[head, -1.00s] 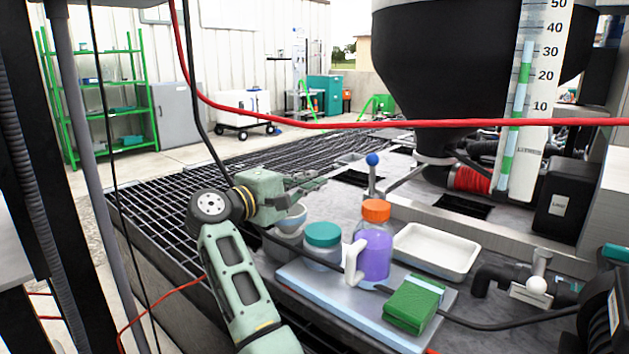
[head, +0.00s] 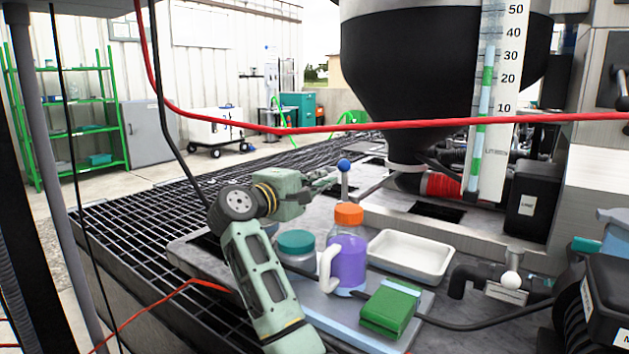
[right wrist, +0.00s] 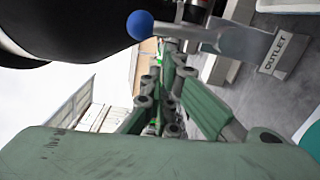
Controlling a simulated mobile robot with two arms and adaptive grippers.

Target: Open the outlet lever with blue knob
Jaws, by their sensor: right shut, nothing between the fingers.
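The outlet lever (head: 344,186) stands upright behind the bottles, with its blue knob (head: 344,165) on top. In the right wrist view the blue knob (right wrist: 140,25) is at the upper left, on a grey lever, and a plate reading OUTLET (right wrist: 279,52) is at the upper right. My right gripper (head: 330,180) is shut and empty, its fingertips just left of the lever, a little below the knob. In the right wrist view my right gripper (right wrist: 172,55) points towards the lever; I cannot tell whether it touches. My left gripper is not in view.
A purple bottle with an orange cap (head: 347,262), a teal-lidded jar (head: 297,250), a green sponge (head: 391,308) and a white tray (head: 411,252) stand in front. A black hopper (head: 425,85) rises behind. A red cable (head: 400,126) crosses the view.

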